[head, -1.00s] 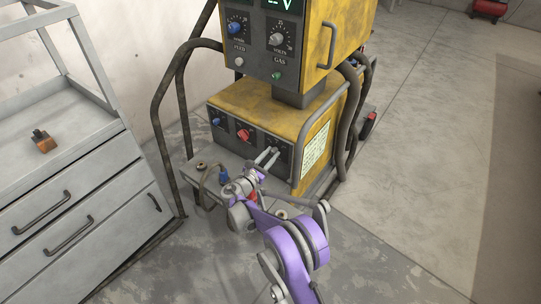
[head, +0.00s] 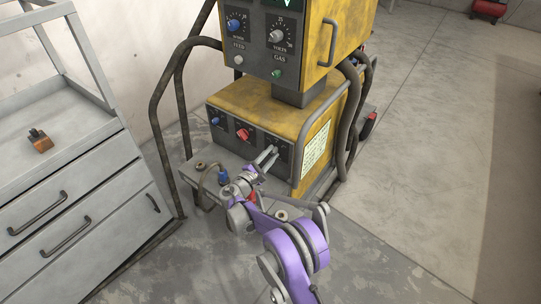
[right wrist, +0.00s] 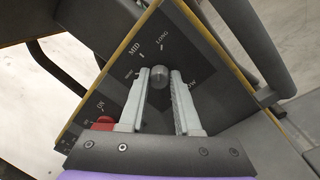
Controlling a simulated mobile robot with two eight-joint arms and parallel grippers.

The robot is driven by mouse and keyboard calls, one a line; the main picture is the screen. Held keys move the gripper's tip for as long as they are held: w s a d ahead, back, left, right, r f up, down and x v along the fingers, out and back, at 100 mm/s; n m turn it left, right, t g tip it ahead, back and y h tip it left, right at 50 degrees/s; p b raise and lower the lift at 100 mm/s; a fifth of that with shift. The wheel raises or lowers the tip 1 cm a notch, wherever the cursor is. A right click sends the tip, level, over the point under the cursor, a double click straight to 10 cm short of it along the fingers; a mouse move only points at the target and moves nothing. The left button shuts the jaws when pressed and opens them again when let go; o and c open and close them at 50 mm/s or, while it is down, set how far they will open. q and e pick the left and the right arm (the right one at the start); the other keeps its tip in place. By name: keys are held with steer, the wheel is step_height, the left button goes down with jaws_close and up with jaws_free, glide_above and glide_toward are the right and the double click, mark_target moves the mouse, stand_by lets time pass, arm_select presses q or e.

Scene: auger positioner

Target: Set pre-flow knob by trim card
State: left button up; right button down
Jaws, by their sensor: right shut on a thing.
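The lower yellow welding unit (head: 268,113) has a dark front panel with a row of knobs. The grey pre-flow knob (right wrist: 160,76) is at the panel's right part, with MID and LONG printed beside it in the right wrist view. My right gripper (head: 273,152) reaches the panel and is shut on this knob; in the right wrist view its fingertips (right wrist: 161,75) are on either side of it. The knob's pointer cannot be made out. A pale printed card (head: 314,152) is on the unit's right side, its text too small to read. My left gripper is not in view.
A red knob (head: 243,134) and a blue knob (head: 215,121) are left on the same panel. The upper yellow box (head: 322,40) overhangs it. A grey drawer cart (head: 75,190) with an orange-and-black item (head: 40,141) stands left.

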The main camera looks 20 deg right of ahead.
steer(key=shift+m, duration=0.4)
steer(key=c, duration=0.6)
jaws_free()
steer(key=shift+s+a, duration=0.1)
steer(key=shift+a, duration=0.05)
steer(key=p+v, duration=0.1)
steer(key=v, duration=0.9)
steer(key=shift+s+a+p, duration=0.2)
steer(key=shift+p, duration=0.1)
